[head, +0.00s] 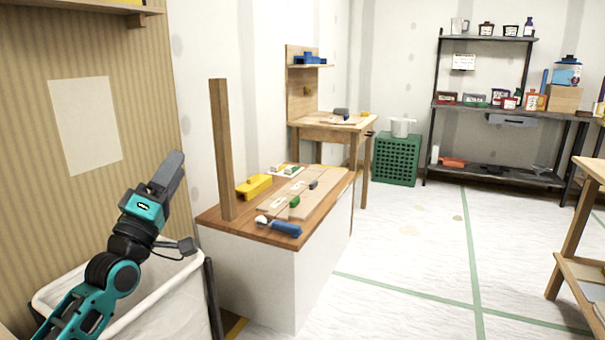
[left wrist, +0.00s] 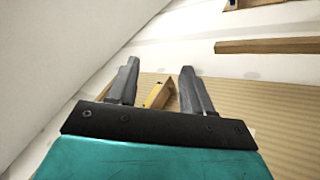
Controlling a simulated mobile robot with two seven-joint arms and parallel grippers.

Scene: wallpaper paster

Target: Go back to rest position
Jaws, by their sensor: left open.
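My left gripper (head: 176,178) is raised in front of the striped wall, above the white bin, in the head view. In the left wrist view its two dark fingers (left wrist: 158,85) stand apart with nothing held between them. A wooden bracket piece shows beyond the fingers, in the background. My teal and black left arm comes up from the lower left of the head view. My right gripper is not in view.
A white bin (head: 178,300) stands below my left gripper. A wood-topped cabinet (head: 325,205) with tools and an upright post (head: 222,150) is to its right. A workbench (head: 335,130), a green crate (head: 397,158) and a shelf rack (head: 500,107) stand behind.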

